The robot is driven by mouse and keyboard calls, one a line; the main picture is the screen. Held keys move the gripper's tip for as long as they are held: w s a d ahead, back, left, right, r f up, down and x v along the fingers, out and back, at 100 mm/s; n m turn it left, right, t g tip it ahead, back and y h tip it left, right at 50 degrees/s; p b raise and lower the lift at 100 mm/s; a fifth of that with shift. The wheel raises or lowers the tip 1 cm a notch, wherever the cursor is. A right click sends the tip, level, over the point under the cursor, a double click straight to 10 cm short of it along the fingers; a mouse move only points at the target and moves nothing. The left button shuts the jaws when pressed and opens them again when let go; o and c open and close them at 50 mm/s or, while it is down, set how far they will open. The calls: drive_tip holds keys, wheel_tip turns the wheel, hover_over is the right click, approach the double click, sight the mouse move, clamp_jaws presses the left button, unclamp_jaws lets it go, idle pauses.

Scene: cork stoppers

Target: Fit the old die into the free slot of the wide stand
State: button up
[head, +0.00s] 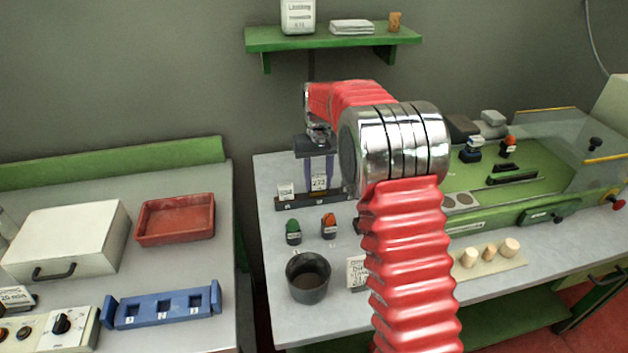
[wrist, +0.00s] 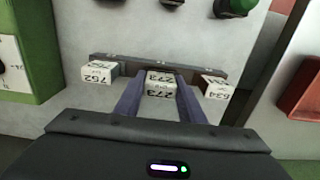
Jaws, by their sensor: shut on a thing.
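My gripper (head: 319,182) points down over a dark narrow stand (head: 292,202) at the back left of the right-hand bench. Its purple fingers are shut on a white die marked 273, which shows between them in the wrist view (wrist: 159,88). The die is at the middle of the dark stand (wrist: 130,66); I cannot tell whether it is seated or just above. A die marked 752 (wrist: 98,73) is to its left and one marked 634 (wrist: 216,87) to its right. A blue stand (head: 163,305) with numbered places is on the left bench.
Green (head: 293,231) and orange (head: 329,225) knobbed items and a dark cup (head: 308,278) stand in front of the dark stand. A red tray (head: 176,219) and white box (head: 65,241) are on the left bench. A gap separates the benches.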

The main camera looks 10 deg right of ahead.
drive_tip(key=shift+f, duration=0.95)
idle(1.0)
drive_tip(key=o, duration=1.2)
drive_tip(key=shift+r, duration=0.1)
wheel_tip(320, 180, up, 14)
drive_tip(key=shift+f, duration=0.25)
drive_tip(key=shift+w, duration=0.15)
